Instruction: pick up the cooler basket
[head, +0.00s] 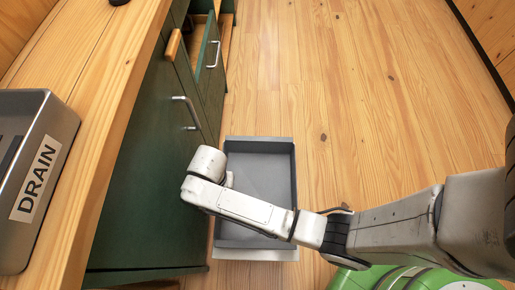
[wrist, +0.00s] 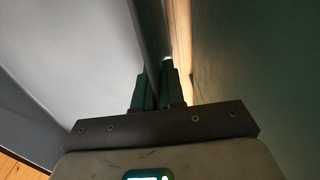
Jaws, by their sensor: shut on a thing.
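The cooler basket (head: 262,146) is a grey, open, shallow rectangular box beside the green cabinet front, and it looks empty. Its wall (wrist: 150,40) also shows in the wrist view, running up between the fingers. My gripper (wrist: 158,88) has its two dark green fingers shut on that wall, one on each side. In the head view my arm crosses over the basket and hides part of its left side and the fingers. I cannot tell whether the basket rests on something or hangs clear.
The green cabinet (head: 150,180) stands close on the left, with metal handles and an open drawer (head: 212,60) farther back. A wooden counter (head: 110,90) carries a metal box labelled DRAIN (head: 45,160). The plank floor (head: 370,90) to the right is clear.

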